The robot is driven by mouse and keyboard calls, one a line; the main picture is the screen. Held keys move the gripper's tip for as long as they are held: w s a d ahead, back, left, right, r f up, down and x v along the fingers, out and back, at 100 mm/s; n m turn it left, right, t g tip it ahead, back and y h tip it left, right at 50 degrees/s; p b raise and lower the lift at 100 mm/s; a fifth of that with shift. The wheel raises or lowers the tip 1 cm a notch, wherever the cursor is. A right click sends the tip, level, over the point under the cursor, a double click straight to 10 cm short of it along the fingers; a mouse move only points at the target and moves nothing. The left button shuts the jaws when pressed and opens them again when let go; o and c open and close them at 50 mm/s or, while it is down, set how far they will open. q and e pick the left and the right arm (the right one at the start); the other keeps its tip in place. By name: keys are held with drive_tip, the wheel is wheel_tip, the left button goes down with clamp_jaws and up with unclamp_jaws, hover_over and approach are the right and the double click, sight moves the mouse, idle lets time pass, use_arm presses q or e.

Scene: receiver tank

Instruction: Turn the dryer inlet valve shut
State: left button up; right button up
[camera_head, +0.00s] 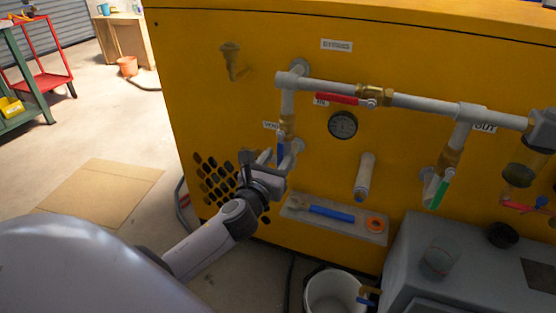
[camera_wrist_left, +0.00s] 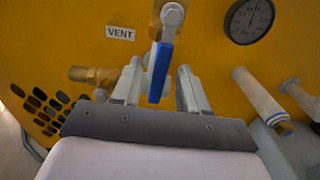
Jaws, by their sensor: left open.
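Several lever valves sit on the grey pipes of the yellow cabinet; I cannot tell from the labels which is the dryer inlet valve. A blue lever (camera_head: 281,150) hangs down at the left, below a brass valve body and beside a VENT label (camera_wrist_left: 120,33). My left gripper (camera_head: 279,157) is open in front of it. In the left wrist view the blue lever (camera_wrist_left: 161,72) hangs between the two spread fingers, with no clear contact. A red lever (camera_head: 338,99) lies along the top pipe. A green lever (camera_head: 437,193) hangs below the OUT label (camera_head: 485,127). My right gripper is not in view.
A gauge (camera_head: 343,125) and a white pipe stub (camera_head: 365,177) sit right of the blue lever. A ledge (camera_head: 297,215) below holds a blue-handled tool. A white bucket (camera_head: 334,293) and a grey box (camera_head: 470,250) stand below. The floor at left has cardboard (camera_head: 95,190).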

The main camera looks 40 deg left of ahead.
use_arm(q)
drive_tip(key=shift+w, duration=0.3)
clamp_jaws()
